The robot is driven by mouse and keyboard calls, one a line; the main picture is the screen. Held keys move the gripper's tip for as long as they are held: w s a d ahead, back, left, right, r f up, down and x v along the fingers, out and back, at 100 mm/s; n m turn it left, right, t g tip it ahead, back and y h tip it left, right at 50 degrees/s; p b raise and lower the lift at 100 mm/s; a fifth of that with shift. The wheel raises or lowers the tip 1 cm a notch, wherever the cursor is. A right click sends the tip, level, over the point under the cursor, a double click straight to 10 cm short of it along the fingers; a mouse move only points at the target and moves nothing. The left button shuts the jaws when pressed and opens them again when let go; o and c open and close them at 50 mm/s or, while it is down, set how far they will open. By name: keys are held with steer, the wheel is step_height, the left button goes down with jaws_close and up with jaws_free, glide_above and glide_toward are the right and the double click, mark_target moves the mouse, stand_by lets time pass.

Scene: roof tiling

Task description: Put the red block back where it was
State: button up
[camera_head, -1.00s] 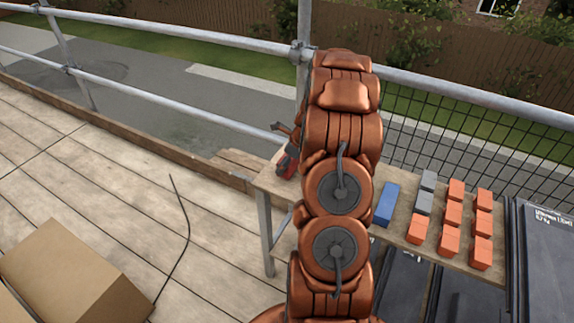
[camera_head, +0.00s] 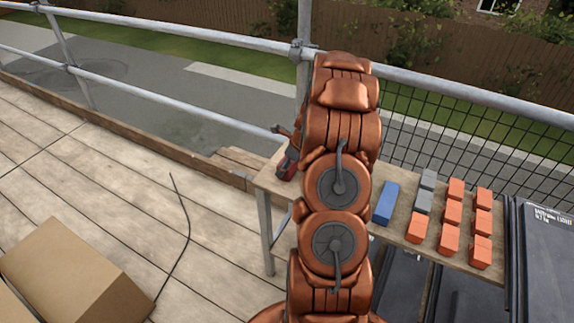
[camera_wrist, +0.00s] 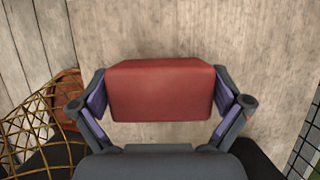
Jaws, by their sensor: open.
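The red block (camera_wrist: 160,92) shows in the wrist view over the pale wooden tabletop (camera_wrist: 150,25). My gripper (camera_wrist: 160,100) is open, with one finger on the left and one on the right of the block. The fingers are very close to its ends; I cannot tell whether they touch it. The block's underside is hidden, so I cannot tell whether it rests on the wood. In the head view my arm hides most of the gripper area. A small red and dark patch (camera_head: 287,163) shows left of my arm at the table's far left end.
Right of my arm on the wooden bench (camera_head: 398,226) are a blue block (camera_head: 386,204), grey blocks (camera_head: 425,190) and several orange blocks (camera_head: 450,238). Metal railing (camera_head: 440,85) and mesh run behind. A cardboard box (camera_head: 75,270) lies at lower left. Dark panels (camera_head: 545,260) stand at right.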

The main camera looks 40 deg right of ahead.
steer(key=shift+b+v, duration=1.1)
steer(key=shift+v, duration=4.95)
steer(key=s+a+r+n+g+y, duration=0.1)
steer(key=s+a+r+n+g, duration=0.2)
steer(key=a+n, duration=0.8)
steer(key=s+a+r+n, duration=0.4)
steer(key=a+r+n, duration=0.15)
steer(key=a, duration=1.15)
steer(key=s+a+n+g+h, duration=0.1)
steer(key=s+a+n, duration=0.4)
steer(key=s+n, duration=0.3)
steer(key=s+a+n+g+h, duration=0.1)
steer(key=s+a+n+g, duration=0.1)
steer(key=s+a+n, duration=0.3)
steer(key=s+n, duration=0.3)
steer(key=s, duration=0.3)
steer(key=shift+s, duration=0.4)
steer(key=shift+a, duration=0.1)
